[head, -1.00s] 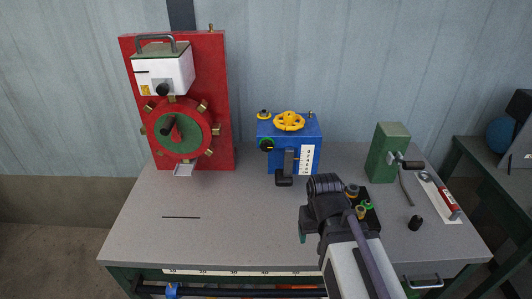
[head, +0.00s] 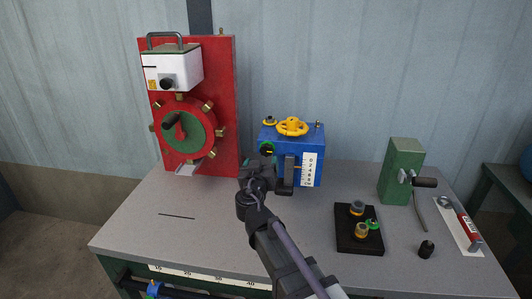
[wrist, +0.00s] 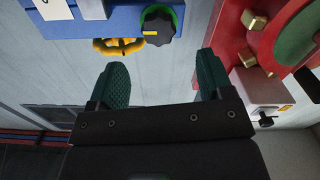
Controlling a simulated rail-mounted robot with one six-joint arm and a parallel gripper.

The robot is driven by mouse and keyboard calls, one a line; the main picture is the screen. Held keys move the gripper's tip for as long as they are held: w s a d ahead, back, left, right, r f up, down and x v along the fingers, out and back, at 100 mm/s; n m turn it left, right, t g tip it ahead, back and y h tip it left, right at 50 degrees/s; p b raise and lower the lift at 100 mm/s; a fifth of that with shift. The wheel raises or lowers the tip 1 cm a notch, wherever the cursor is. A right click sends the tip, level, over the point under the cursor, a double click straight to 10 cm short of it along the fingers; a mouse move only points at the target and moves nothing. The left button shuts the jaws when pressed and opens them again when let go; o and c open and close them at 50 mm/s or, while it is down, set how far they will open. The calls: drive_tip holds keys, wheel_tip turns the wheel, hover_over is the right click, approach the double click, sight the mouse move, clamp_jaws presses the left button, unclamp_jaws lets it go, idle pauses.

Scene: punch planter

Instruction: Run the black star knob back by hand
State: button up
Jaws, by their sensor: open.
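The black star knob (head: 267,149) sits in a green ring on the left part of the blue box's (head: 310,140) front face. In the wrist view, which looks upside down, the knob (wrist: 159,27) has a yellow mark and appears above and between my fingertips. My gripper (head: 257,168) is just in front of the knob in the head view and hides its lower part. In the wrist view my gripper's (wrist: 163,68) green-padded fingers are wide apart with nothing between them. The knob looks clear of both fingers.
A black fixture plate (head: 359,241) and green block (head: 401,170) stand right. The table's front left is clear.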

sight(266, 151)
drive_tip(key=w, duration=0.7)
drive_tip(key=shift+w+d, duration=0.4)
drive_tip(key=shift+c, duration=0.2)
drive_tip(key=c, duration=0.9)
